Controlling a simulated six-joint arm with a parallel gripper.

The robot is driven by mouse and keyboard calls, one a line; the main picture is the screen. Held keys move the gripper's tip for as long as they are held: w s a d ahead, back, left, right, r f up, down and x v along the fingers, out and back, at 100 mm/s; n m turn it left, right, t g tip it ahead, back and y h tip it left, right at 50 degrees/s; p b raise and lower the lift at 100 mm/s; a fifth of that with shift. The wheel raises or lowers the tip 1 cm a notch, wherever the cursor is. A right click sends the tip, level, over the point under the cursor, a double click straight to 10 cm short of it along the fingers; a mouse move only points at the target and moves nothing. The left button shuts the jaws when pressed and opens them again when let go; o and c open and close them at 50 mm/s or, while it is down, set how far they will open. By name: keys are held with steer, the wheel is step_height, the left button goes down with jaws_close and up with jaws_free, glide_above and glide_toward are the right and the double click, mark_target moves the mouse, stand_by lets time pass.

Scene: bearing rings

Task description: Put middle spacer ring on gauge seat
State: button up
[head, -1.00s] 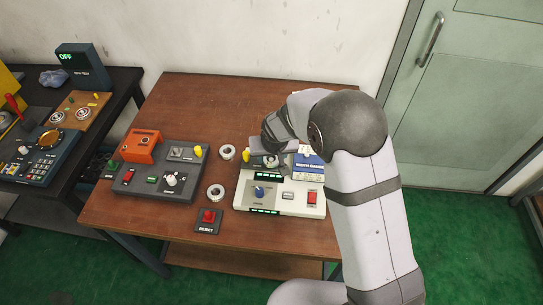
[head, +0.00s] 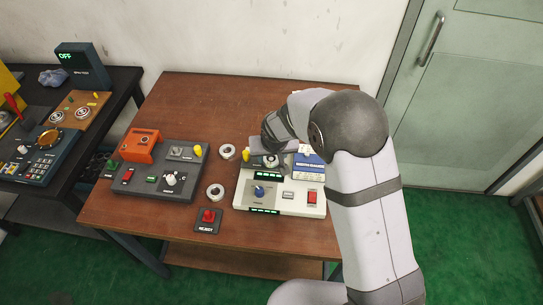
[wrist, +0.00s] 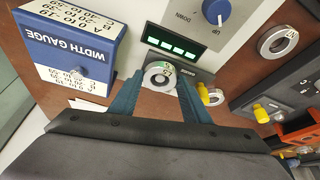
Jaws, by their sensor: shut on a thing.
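The held spacer ring (wrist: 159,76) is pale metal with a green mark and a dark hole. It sits between the two blue fingers of my gripper (wrist: 157,88), which is shut on it. In the head view my gripper (head: 269,158) is low over the back of the light grey gauge panel (head: 245,196). The ring is at the dark gauge seat (wrist: 186,66), just in front of the green-lit display (wrist: 172,42). I cannot tell whether it rests fully on the seat. Two other rings lie on the table, the back one (head: 228,152) and the front one (head: 215,192).
A blue width gauge box (wrist: 70,45) stands beside the seat, and a yellow knob (head: 246,155) is on its other side. A dark control panel (head: 150,184) with an orange box (head: 143,146) is at the left. A red reject button (head: 208,216) is at the front.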

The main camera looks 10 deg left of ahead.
steer(key=o, duration=1.3)
step_height(320, 180, up, 8)
steer(key=p, duration=0.5)
steer(key=shift+f, duration=0.25)
